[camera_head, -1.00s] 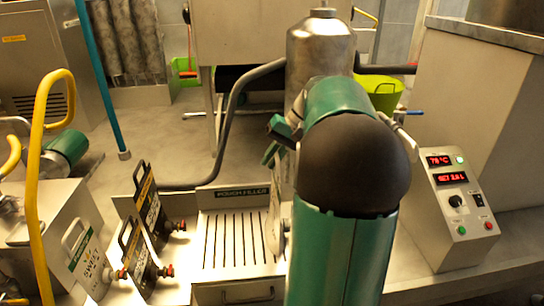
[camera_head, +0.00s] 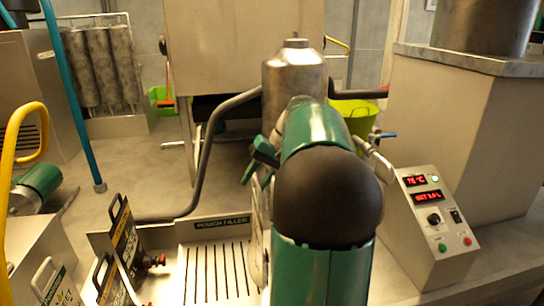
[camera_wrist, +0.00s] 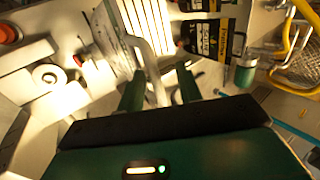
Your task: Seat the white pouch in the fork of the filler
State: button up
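The white pouch (camera_wrist: 108,38) appears as a pale slab with a curved handle (camera_wrist: 143,42) in the wrist view; a red tap shows beside it. In the head view a pale plate (camera_head: 258,246), probably this pouch seen edge-on, stands at the right end of the filler's slotted grate (camera_head: 218,272). My gripper (camera_wrist: 160,82) has its two green fingers apart, one on each side of the handle. A gap shows by the right finger. The filler carries a sign (camera_head: 222,222). My arm hides its fork, and I cannot tell how the pouch sits in it.
Black pouches (camera_head: 124,240) with red taps stand left of the grate. Another white-faced pouch (camera_head: 47,285) stands at the lower left. A control box (camera_head: 438,225) with red displays is on the right. A steel tank (camera_head: 295,80) and yellow tube (camera_head: 22,110) also show.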

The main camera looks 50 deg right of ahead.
jog(key=v, duration=1.1)
jog(key=w+a+f+n+g+h, duration=0.1)
jog(key=w+a+f+h, duration=0.1)
jog(key=a, duration=0.9)
jog(key=w+a+f+n+h, duration=0.1)
jog(key=a+n, duration=0.1)
jog(key=a, duration=0.9)
jog(key=s+a+f+n, duration=0.1)
jog(key=s+a+f, duration=0.2)
jog(key=a+f, duration=0.1)
jog(key=s+a+f+n+t+h, duration=0.1)
jog(key=s+a+f+n, duration=0.1)
jog(key=a, duration=0.5)
jog(key=s+a+f+n+t+h, duration=0.1)
jog(key=s+a+f+n, duration=0.1)
jog(key=s+a+f, duration=0.2)
jog(key=shift+a+f, duration=0.9)
jog(key=shift+a, duration=0.3)
